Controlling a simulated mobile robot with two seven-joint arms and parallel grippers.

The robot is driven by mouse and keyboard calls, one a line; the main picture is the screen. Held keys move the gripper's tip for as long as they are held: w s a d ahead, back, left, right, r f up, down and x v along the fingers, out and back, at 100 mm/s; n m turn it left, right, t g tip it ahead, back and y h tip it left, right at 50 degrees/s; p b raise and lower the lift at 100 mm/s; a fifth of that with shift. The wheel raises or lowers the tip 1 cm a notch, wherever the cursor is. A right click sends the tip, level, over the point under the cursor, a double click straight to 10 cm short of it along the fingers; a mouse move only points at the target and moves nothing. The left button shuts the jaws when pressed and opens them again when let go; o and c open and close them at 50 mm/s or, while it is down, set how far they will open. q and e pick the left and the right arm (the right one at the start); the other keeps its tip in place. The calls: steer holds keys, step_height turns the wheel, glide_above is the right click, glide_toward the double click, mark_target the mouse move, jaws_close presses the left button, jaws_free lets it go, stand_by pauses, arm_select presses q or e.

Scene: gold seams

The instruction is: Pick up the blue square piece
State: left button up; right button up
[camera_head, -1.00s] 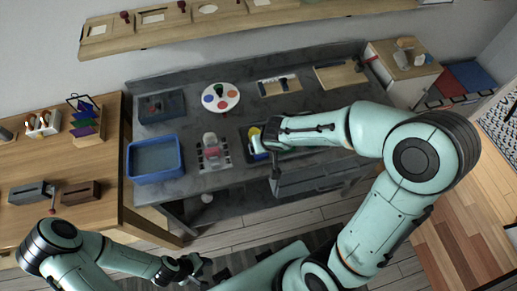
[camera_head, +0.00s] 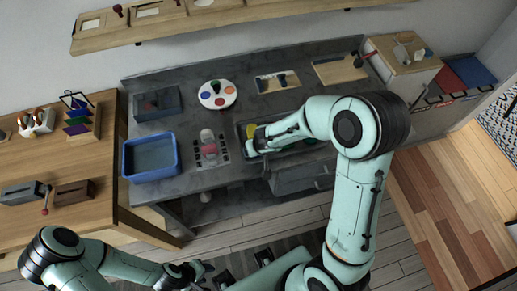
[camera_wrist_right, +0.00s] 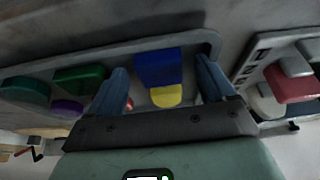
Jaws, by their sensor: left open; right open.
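The blue square piece (camera_wrist_right: 158,68) lies in a dark tray (camera_wrist_right: 215,42) in the right wrist view. My right gripper (camera_wrist_right: 162,75) is open, its two fingers on either side of the blue piece in that view. I cannot tell how far above it they are. A yellow piece (camera_wrist_right: 167,96) lies beside the blue one, nearer the gripper's body. In the head view my right gripper (camera_head: 254,147) is over the left end of the tray (camera_head: 241,128) and hides the blue piece. My left gripper (camera_head: 205,272) is open, low in the head view, away from the bench.
Green (camera_wrist_right: 80,80), purple (camera_wrist_right: 67,107) and teal (camera_wrist_right: 25,90) pieces share the tray. A grey rack (camera_wrist_right: 262,62) with a red block (camera_wrist_right: 290,83) stands close to the tray. A blue bin (camera_head: 151,157) and a palette (camera_head: 217,94) are also on the grey bench.

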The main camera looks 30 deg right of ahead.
steer(key=c, duration=1.2)
steer(key=shift+r, duration=0.15)
